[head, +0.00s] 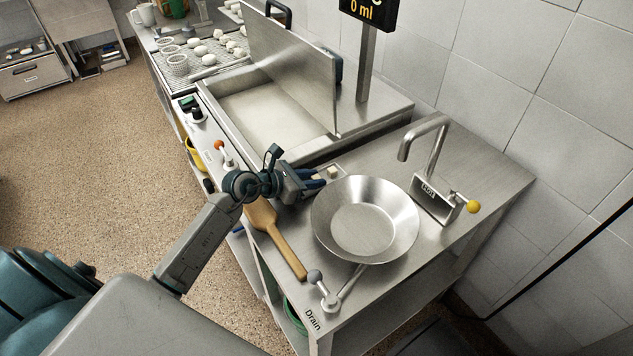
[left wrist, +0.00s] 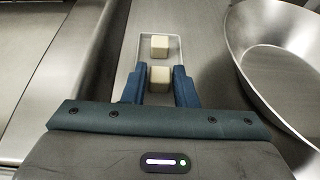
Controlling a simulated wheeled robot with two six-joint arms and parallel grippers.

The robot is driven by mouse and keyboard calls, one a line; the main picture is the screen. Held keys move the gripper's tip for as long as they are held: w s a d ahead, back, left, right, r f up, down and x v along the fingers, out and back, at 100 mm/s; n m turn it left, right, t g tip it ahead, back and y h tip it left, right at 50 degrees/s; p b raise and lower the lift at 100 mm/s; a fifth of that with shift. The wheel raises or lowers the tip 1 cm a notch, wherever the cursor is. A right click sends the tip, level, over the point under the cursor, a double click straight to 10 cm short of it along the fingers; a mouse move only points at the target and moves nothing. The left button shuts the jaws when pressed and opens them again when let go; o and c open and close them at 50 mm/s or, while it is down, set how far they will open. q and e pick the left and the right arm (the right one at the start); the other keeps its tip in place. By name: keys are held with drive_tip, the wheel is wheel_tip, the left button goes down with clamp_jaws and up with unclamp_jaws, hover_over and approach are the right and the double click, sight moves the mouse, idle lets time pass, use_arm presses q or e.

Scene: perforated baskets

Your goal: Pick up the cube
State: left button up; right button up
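Two small pale cubes lie in a shallow light tray. In the left wrist view, the near cube (left wrist: 160,79) is between the two blue fingertips of my left gripper (left wrist: 160,84), and the far cube (left wrist: 159,46) lies beyond them. I cannot tell whether the fingers touch the near cube. In the head view, my left gripper (head: 320,179) is low over the counter, left of the steel pan, with its fingertips at the tray (head: 344,169). One cube (head: 333,172) shows there; the near one is hidden by the fingers. My right gripper is not in view.
A steel pan (head: 364,222) stands close right of my gripper. A wooden spatula (head: 281,242) lies at the counter's left edge. A tap (head: 430,145) stands behind the pan, and a fryer basin (head: 265,112) with a raised lid (head: 290,62) is beyond the tray.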

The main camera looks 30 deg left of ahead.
use_arm(q)
clamp_jaws()
drive_tip(key=shift+r, duration=0.1)
